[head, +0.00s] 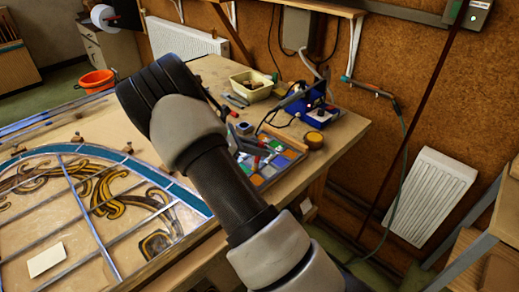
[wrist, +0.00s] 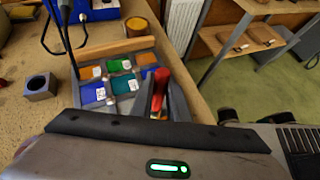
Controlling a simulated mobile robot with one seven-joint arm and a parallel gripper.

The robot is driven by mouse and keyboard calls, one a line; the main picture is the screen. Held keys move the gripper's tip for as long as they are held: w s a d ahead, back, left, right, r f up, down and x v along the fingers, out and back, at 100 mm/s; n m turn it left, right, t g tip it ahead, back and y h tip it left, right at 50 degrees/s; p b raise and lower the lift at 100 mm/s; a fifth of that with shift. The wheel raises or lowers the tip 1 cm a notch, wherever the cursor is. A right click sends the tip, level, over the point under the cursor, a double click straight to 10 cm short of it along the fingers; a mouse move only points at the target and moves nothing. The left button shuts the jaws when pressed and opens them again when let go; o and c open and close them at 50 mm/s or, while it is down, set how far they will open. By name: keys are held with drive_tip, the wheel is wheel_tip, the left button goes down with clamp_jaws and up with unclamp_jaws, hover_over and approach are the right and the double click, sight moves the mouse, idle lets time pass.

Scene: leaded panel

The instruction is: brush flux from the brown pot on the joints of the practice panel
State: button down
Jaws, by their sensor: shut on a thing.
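The brown pot (head: 313,140) stands at the right side of the bench, and its side also shows in the wrist view (wrist: 136,28). A small panel of coloured squares (wrist: 103,73), with grey strips between them and a wooden strip behind, lies nearer me; it looks like the practice panel and shows in the head view (head: 285,152). My gripper (wrist: 160,108) is shut on a red-topped tool (wrist: 161,78) over the panel's right part. The tool's lower end is hidden, so I cannot tell whether it is the brush or touches the panel. In the head view my arm covers much of the gripper.
A blue soldering station (head: 312,114) with an iron and cable stands behind the panel. A small dark block with a hole (wrist: 40,86) sits left of it. A cream tub (head: 252,84) is farther back. A large leaded panel (head: 100,250) fills the left bench.

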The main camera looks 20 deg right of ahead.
idle(0.4)
drive_tip(key=shift+w+d, duration=0.2)
drive_tip(key=shift+d, duration=0.25)
drive_tip(key=shift+a, duration=0.15)
drive_tip(key=shift+s+a, duration=0.4)
drive_tip(key=shift+a, duration=0.4)
drive_tip(key=shift+d, duration=0.15)
drive_tip(key=shift+w+d, duration=0.4)
drive_tip(key=shift+d, duration=0.4)
drive_tip(key=shift+a, duration=0.15)
